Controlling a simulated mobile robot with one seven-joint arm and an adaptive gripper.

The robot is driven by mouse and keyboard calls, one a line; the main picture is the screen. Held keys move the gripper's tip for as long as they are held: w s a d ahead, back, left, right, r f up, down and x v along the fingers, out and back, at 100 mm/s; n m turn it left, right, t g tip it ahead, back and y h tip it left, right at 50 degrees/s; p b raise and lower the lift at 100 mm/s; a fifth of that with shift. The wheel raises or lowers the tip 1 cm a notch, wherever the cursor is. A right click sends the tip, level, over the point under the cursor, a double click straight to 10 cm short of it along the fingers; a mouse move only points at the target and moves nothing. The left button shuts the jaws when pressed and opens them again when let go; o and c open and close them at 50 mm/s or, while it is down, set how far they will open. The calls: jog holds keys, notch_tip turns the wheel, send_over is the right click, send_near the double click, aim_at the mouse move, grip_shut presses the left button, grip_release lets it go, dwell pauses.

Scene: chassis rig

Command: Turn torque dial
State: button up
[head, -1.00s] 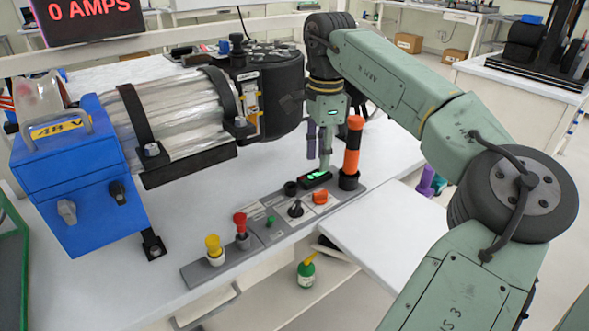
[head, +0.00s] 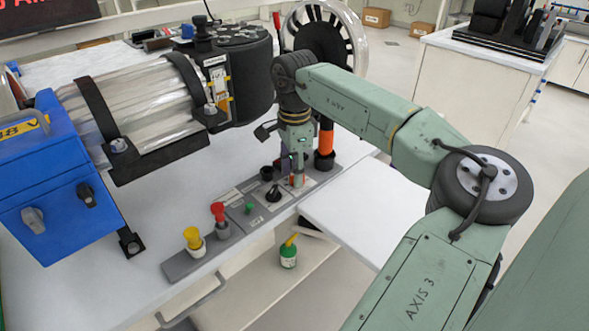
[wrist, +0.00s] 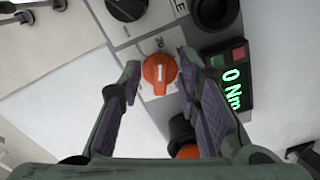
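The torque dial is an orange round knob (wrist: 159,72) with a white pointer line, set on a white label plate in the wrist view. My gripper (wrist: 158,60) is open, its purple-padded fingers on either side of the dial, with gaps showing. I cannot tell how far the fingertips are above the panel. A small display (wrist: 231,88) right of the dial reads 0 Nm in green. In the head view my gripper (head: 297,182) points down at the right part of the grey control panel (head: 185,265) and mostly hides the dial.
An orange-and-black upright handle (head: 325,142) stands close behind my gripper. The panel also holds a black knob (head: 273,193), a red button (head: 218,213) and a yellow button (head: 193,238). The large motor (head: 145,110) and blue box (head: 65,205) stand at the left.

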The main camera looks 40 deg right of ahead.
grip_shut()
dwell(0.4)
